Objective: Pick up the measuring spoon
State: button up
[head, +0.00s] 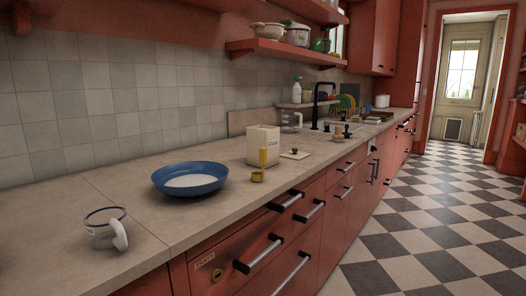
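A yellow measuring spoon (262,158) is on the countertop (215,232) near its front edge. Its handle points up in front of a cream canister (255,147), and its bowl is at the bottom, near the counter surface. I cannot tell whether the handle touches the canister. The canister stands upright just behind the spoon, and its top looks closed or filled with something pale. A small flat square lid with a dark knob (295,153) lies to the right of the canister. My gripper is not in view.
A blue bowl with pale contents (190,179) stands left of the spoon. A white mug (106,229) is at the front left. A sink with a black faucet (317,105) is farther back. Red drawers with protruding handles (290,200) line the front; the checkered floor (410,220) is clear.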

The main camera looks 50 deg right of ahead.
aim_at(256, 176)
jog(key=z, duration=1.05)
jog(key=i+l+z, duration=0.1)
jog(key=i+z, duration=0.5)
jog(key=i, duration=0.2)
